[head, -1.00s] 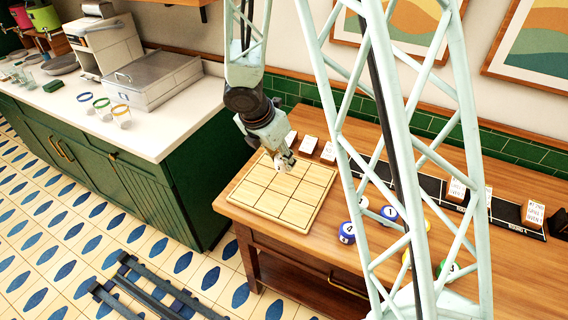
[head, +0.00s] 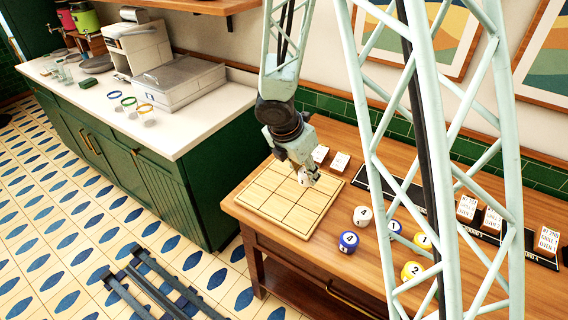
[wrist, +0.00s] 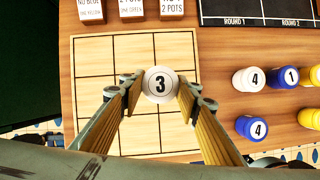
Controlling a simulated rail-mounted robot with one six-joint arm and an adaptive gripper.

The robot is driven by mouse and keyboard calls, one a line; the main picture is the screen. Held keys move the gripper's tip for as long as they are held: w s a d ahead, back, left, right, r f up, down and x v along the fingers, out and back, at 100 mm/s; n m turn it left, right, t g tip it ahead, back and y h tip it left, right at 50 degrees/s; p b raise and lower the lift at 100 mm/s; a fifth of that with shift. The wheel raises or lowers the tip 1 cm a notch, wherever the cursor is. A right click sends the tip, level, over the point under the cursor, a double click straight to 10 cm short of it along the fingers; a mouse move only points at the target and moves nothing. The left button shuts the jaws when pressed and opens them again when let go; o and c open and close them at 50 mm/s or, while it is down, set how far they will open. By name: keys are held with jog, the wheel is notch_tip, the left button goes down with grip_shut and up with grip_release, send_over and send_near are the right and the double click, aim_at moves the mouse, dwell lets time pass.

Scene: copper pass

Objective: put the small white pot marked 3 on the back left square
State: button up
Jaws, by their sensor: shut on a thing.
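The small white pot marked 3 (wrist: 160,84) is between my gripper's fingertips in the wrist view, its numbered top facing the camera. My gripper (head: 308,178) is shut on it, over the right part of the pale wooden board of squares (head: 262,205). The board also shows in the wrist view (wrist: 92,95). There the pot covers part of the line between the middle and right columns. The gap under the pot cannot be judged. The back left square (wrist: 93,52) looks empty in the wrist view. In the head view my gripper mostly hides the pot.
Right of the board stand white pot 4 (head: 362,215), blue pot 4 (head: 348,241), blue pot 1 (head: 394,227) and yellow pots (head: 411,271). Cards (wrist: 131,8) stand behind the board. A black round strip (wrist: 255,12) lies at the back right.

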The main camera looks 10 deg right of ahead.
jog(key=w+a+p, duration=0.1)
jog(key=w, duration=0.4)
jog(key=w+a+f, duration=0.1)
jog(key=w, duration=0.4)
jog(key=w+a+p, duration=0.1)
jog(key=w, duration=0.4)
jog(key=shift+w+a+f+p, duration=0.2)
jog(key=shift+a+p, duration=0.05)
jog(key=shift+p, duration=0.1)
jog(key=shift+f, duration=0.15)
jog(key=shift+f+b, duration=0.35)
jog(key=shift+f, duration=1.3)
jog(key=shift+f, duration=0.15)
jog(key=o, duration=0.9)
jog(key=shift+r, duration=0.2)
jog(key=p+v, duration=0.1)
jog(key=v, duration=1.1)
jog(key=shift+p, duration=0.3)
